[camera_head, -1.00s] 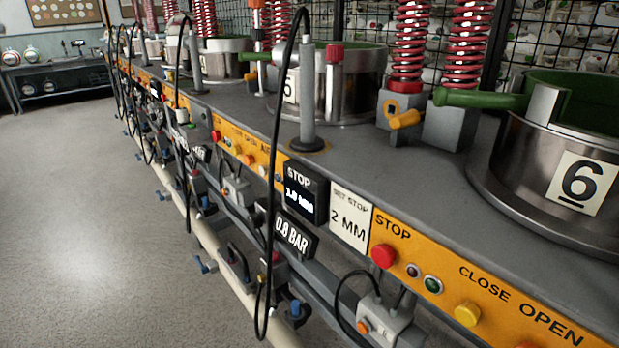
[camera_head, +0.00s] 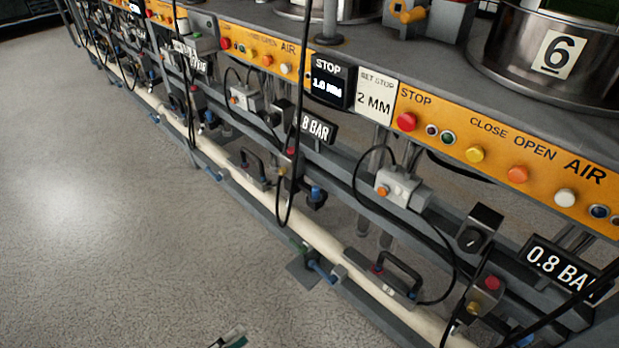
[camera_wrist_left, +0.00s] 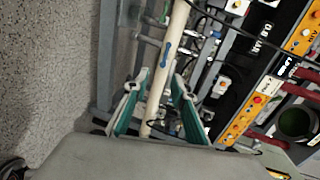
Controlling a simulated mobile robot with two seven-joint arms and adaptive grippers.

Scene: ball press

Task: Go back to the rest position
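Only the tip of my left gripper (camera_head: 230,339) shows in the head view, at the bottom edge over the bare floor. In the left wrist view my left gripper (camera_wrist_left: 158,88) has its two teal-padded fingers spread apart. The cream pipe (camera_wrist_left: 173,50) of the press bench appears between them, in the background, and nothing is held. My right gripper is in neither view.
The press bench (camera_head: 420,62) runs diagonally, with an orange button panel (camera_head: 497,140) along its front. Press number 6 (camera_head: 510,60) stands at upper right. A pipe (camera_head: 330,240), hoses and valves sit below. The grey floor (camera_head: 110,210) at left is clear.

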